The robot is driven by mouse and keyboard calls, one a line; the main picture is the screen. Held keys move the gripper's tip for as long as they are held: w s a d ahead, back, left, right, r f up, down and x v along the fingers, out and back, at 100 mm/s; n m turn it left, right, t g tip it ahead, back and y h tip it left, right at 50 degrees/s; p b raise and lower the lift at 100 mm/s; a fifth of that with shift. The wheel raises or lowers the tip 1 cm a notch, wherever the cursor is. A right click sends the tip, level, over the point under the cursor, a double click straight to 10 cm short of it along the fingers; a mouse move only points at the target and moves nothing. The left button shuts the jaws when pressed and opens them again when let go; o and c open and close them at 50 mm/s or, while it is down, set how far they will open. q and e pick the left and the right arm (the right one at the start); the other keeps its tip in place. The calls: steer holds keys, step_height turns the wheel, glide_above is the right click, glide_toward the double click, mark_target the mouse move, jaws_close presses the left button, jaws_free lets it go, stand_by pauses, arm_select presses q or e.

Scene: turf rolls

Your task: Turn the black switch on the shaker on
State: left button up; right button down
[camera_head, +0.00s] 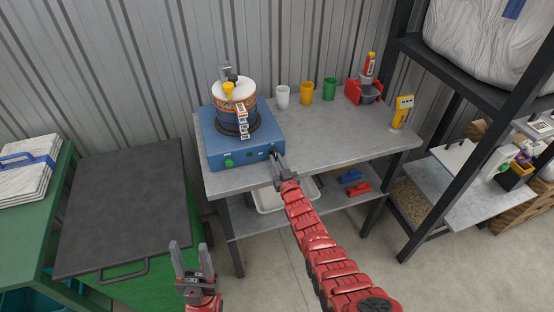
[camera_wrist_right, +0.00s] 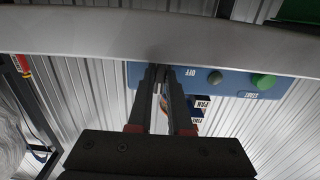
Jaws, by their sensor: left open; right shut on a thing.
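The shaker (camera_head: 213,152) is a blue box at the left of the grey workbench, with a stack of sieves (camera_head: 234,96) on top. My right gripper (camera_head: 277,157) is at the right end of its front panel, shut on the small black switch, which the fingers mostly hide. In the right wrist view the fingertips (camera_wrist_right: 161,75) meet the blue panel (camera_wrist_right: 230,78) beside the "OFF" label. A dark knob (camera_wrist_right: 214,77) and the green start button (camera_wrist_right: 263,81) are on the same panel. My left gripper (camera_head: 189,252) is open and empty, low in front of the dark-topped green cabinet.
White (camera_head: 282,97), yellow (camera_head: 306,93) and green (camera_head: 329,89) cups stand at the back of the workbench (camera_head: 330,135). A red item (camera_head: 354,92) and a yellow device (camera_head: 402,112) are to their right. A black shelf frame (camera_head: 380,185) stands at the right.

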stand_by(0.4)
steer(key=c, duration=0.8)
jaws_free()
steer(key=shift+c, duration=0.2)
steer(key=shift+s+d, duration=0.15)
steer(key=shift+s, duration=0.3)
steer(key=v, duration=1.6)
steer(key=shift+s, duration=0.25)
steer(key=shift+r, duration=0.1)
